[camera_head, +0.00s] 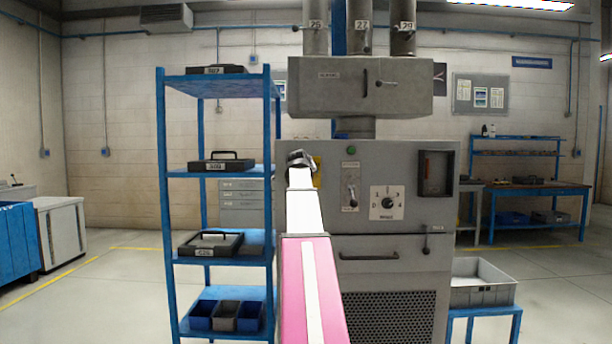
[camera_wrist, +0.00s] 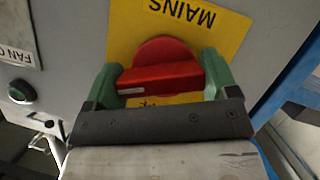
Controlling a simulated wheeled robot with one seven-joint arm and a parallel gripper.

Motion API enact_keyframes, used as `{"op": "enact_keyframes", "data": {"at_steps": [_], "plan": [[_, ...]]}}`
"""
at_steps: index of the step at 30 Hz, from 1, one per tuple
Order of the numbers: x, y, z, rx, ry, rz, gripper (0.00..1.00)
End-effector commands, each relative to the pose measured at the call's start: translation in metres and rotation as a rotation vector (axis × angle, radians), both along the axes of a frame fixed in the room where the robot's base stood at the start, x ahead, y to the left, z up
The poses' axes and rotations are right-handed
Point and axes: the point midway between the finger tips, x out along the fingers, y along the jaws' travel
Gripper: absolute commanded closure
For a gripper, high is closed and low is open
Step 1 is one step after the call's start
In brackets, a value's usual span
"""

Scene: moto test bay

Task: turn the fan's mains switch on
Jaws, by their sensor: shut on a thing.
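The mains switch (camera_wrist: 160,72) is a red rotary handle on a yellow plate marked MAINS (camera_wrist: 120,38), seen in the wrist view. My gripper (camera_wrist: 165,80) has its green fingers on either side of the red handle and is shut on it. In the head view my gripper (camera_head: 299,160) is at the upper left of the grey cabinet's front (camera_head: 310,225), and a bit of the yellow plate (camera_head: 317,172) shows beside it. The red handle is hidden there behind my arm.
A blue shelf rack (camera_head: 163,200) with black cases stands close left of the cabinet. A lever panel (camera_head: 350,187) and a rotary dial (camera_head: 388,203) are right of my gripper. Open floor lies farther left.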

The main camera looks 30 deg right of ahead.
Motion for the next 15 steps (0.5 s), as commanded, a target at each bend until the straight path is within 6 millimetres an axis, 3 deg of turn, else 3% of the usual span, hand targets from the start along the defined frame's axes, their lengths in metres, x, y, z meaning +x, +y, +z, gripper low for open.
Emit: {"op": "enact_keyframes", "data": {"at_steps": [15], "plan": [[-0.0012, -0.0002, -0.0018, 0.319, -0.192, -0.002, 0.44]]}}
